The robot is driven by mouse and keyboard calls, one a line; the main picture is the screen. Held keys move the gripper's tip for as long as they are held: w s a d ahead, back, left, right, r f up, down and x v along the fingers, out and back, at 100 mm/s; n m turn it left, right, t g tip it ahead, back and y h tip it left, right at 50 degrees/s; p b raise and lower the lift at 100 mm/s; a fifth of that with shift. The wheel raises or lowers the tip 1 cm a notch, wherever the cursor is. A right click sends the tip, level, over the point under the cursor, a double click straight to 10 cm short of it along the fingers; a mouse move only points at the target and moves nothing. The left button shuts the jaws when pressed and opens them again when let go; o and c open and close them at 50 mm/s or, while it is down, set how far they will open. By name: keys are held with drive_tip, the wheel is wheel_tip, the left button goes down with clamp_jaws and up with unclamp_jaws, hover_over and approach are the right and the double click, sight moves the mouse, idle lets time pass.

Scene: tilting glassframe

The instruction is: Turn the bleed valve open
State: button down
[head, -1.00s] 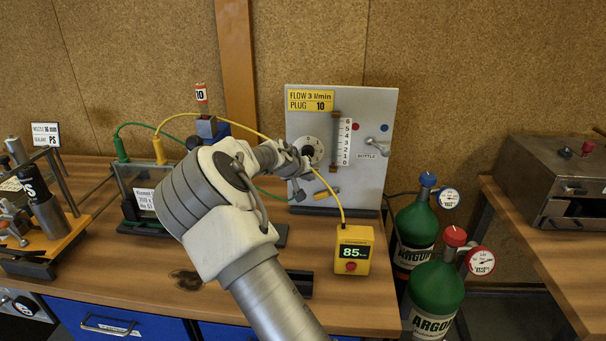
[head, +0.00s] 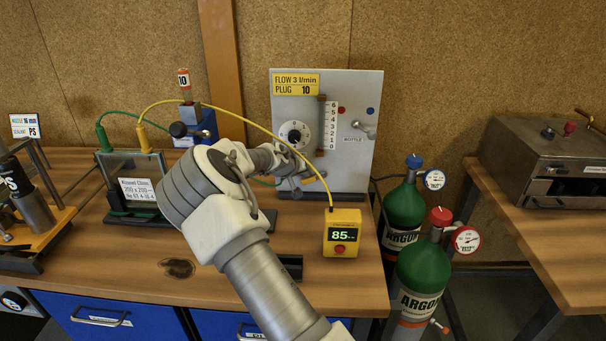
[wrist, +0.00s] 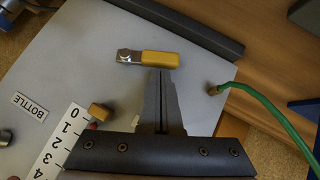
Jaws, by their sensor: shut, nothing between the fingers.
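The bleed valve seems to be the small lever with a yellow handle (wrist: 160,58) and a metal pivot end, low on the grey panel (wrist: 85,40). In the wrist view it lies roughly across the picture, pivot on the left. My gripper (wrist: 161,74) is shut and empty. Its fingertips point at the middle of the yellow handle and appear at its edge; I cannot tell whether they touch. In the head view the panel (head: 360,95) stands upright at the back of the bench, and my wrist largely hides the lever.
The panel also carries a round dial (head: 295,133), a number scale (head: 331,124) and a bottle lever (head: 364,130). A green hose (wrist: 262,96) runs beside my gripper. A yellow readout box (head: 342,233) showing 85 stands in front. Green argon bottles (head: 423,270) stand right of the bench.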

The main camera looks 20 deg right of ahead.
sight(305, 184)
drive_tip(key=shift+a+f+h+b, duration=0.1)
drive_tip(key=shift+f+h+b, duration=0.2)
drive_tip(key=shift+b, duration=0.05)
wheel_tip(305, 184, down, 2)
drive_tip(key=h+b, duration=0.1)
drive_tip(key=n+h+b, duration=0.1)
drive_tip(key=b, duration=0.1)
drive_tip(key=shift+w+a+n+g, duration=0.1)
drive_tip(key=shift+a+n+g, duration=0.05)
drive_tip(key=shift+n+g, duration=0.15)
drive_tip(key=f+n+h+b, duration=0.1)
drive_tip(key=h+b, duration=0.1)
drive_tip(key=b, duration=0.2)
drive_tip(key=shift+f, duration=0.3)
drive_tip(key=shift+d+f+n+h+b, duration=0.25)
drive_tip(key=shift+f+n+h+b, duration=0.35)
drive_tip(key=shift+b, duration=0.55)
drive_tip(key=shift+s+d+f+n+h+b, duration=0.2)
drive_tip(key=shift+n+h+b, duration=0.2)
drive_tip(key=shift+h+b, duration=0.2)
drive_tip(key=shift+s+d+f+n+h+b, duration=0.1)
drive_tip(key=shift+d+n+h+b, duration=0.05)
drive_tip(key=shift+n+h+b, duration=0.4)
drive_tip(key=shift+s+d+f+m+b, duration=0.2)
drive_tip(key=shift+d+b, duration=0.25)
drive_tip(key=shift+b, duration=0.45)
drive_tip(key=shift+d+f, duration=0.1)
